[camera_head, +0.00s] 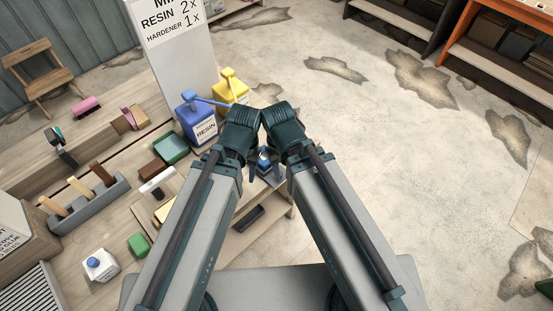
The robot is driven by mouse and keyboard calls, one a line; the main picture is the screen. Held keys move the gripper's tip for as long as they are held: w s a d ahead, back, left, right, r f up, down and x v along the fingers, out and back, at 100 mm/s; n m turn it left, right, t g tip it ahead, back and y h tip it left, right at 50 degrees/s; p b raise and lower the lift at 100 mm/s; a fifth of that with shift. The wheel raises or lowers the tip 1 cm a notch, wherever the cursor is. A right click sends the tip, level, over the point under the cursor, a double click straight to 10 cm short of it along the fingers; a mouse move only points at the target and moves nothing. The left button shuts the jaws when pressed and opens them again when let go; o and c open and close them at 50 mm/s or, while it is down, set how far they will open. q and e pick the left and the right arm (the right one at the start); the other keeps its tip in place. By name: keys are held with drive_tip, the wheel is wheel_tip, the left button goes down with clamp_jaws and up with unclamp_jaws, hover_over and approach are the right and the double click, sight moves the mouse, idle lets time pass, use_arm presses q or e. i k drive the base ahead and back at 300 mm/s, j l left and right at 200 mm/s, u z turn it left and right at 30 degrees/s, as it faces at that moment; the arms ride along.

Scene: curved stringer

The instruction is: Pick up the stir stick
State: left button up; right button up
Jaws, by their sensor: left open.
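No stir stick can be made out for certain. Several wooden sticks stand in a grey holder (92,212) on the bench at the left: a tan one (53,206), a pale one (80,188) and a brown one (102,174). I cannot tell whether one of them is the stir stick. My left gripper (265,172) is small and partly covered between my two raised arms, open, well to the right of the holder. A small blue patch shows close to it. My right gripper is hidden behind my right arm.
A blue resin jug (197,122) and a yellow jug (231,88) stand at the bench's back by a mixing sign (180,45). The floor at right is open.

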sight(74, 182)
drive_tip(key=u, duration=1.75)
drive_tip(key=i+j+u, duration=0.1)
drive_tip(key=j+u, duration=0.2)
drive_tip(key=i+j+u, duration=0.15)
drive_tip(key=j+u, duration=0.15)
drive_tip(key=j, duration=0.15)
